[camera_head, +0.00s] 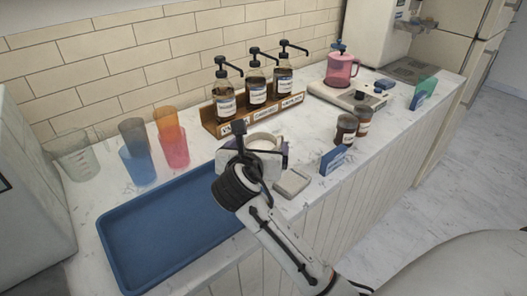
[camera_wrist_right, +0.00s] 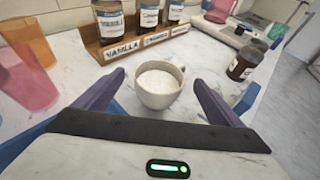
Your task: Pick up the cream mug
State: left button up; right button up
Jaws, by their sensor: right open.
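The cream mug (camera_wrist_right: 158,98) stands upright on the marble counter in the right wrist view, with its open top toward the camera. Its inside looks pale. In the head view the mug (camera_head: 264,140) shows partly, with my right gripper covering its near side. My right gripper (camera_wrist_right: 160,92) is open, with one purple finger to each side of the mug in the wrist view and visible gaps between. In the head view the right gripper (camera_head: 260,155) is at the mug, its fingertips hard to make out. My left gripper is in neither view.
A wooden rack (camera_head: 258,116) of syrup pump bottles stands just behind the mug. A blue tray (camera_head: 112,240) lies to the left. A small square pale object (camera_head: 292,182), a blue sign (camera_head: 333,160) and dark jars (camera_head: 346,130) are to the right. Coloured cups (camera_head: 170,140) stand farther left.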

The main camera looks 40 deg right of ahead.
aim_at(262, 141)
jog(key=shift+x, duration=1.35)
jog(key=c, duration=1.4)
jog(key=shift+r, duration=0.1)
